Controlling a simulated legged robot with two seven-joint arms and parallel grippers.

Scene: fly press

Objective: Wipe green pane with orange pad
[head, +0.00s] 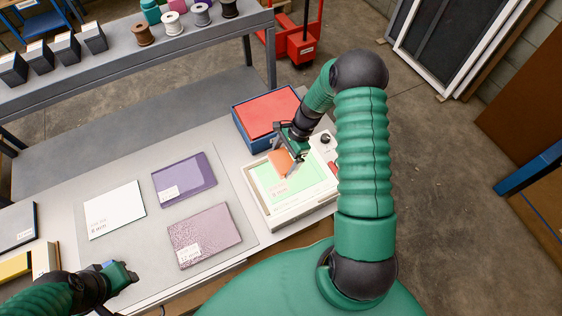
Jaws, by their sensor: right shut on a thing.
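The green pane (270,181) lies flat in a cream frame or tray (266,220) on the table, in the right part of the head view. My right gripper (288,166) is over the pane, shut on the orange pad (278,160). The pad is at the upper part of the pane, partly hidden by the gripper; I cannot tell if it touches the surface. My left gripper (127,276) is at the lower left, low over the table's front edge, away from the pane. Its fingers do not show clearly enough to tell open from shut.
A blue box with a red top (266,113) stands behind the frame. A white sheet (113,209), a purple sheet (184,179) and a mauve textured sheet (204,236) lie on a grey mat left of it. A shelf with spools (173,22) stands behind.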

